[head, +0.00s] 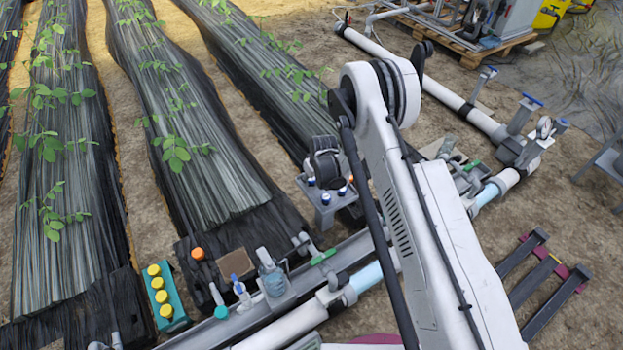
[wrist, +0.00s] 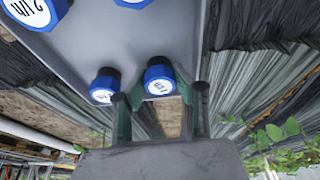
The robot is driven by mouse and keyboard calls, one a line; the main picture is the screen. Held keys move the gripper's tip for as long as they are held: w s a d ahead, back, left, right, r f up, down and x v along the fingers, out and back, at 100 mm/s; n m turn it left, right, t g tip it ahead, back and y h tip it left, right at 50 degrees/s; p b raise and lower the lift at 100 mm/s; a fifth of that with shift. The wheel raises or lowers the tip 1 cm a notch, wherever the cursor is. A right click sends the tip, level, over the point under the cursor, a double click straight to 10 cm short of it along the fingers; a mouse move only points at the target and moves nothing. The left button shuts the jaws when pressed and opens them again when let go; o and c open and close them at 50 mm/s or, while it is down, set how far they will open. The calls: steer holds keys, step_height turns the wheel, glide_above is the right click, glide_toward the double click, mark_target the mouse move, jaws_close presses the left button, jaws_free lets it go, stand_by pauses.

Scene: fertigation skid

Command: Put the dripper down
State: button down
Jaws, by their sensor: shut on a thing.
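A grey tray (head: 320,214) stands beside the pipe, with several small blue-capped drippers (head: 325,198) on it. In the wrist view the tray (wrist: 140,40) fills the upper middle, and a large blue cap (wrist: 35,10) with a white label shows at top left. My gripper (head: 328,172) is over the tray, pointing down; its fingers are mostly hidden by its own body in the head view. In the wrist view it is shut on a blue-capped dripper (wrist: 160,76) at its fingertips. Another blue-capped dripper (wrist: 104,86) is close to its left. I cannot tell whether the held dripper touches the tray.
A green rack with yellow caps (head: 165,298) stands at left. Black-covered plant rows (head: 185,110) lie behind; a white pipe (head: 440,92) runs at right.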

steer(key=c, duration=1.4)
jaws_free()
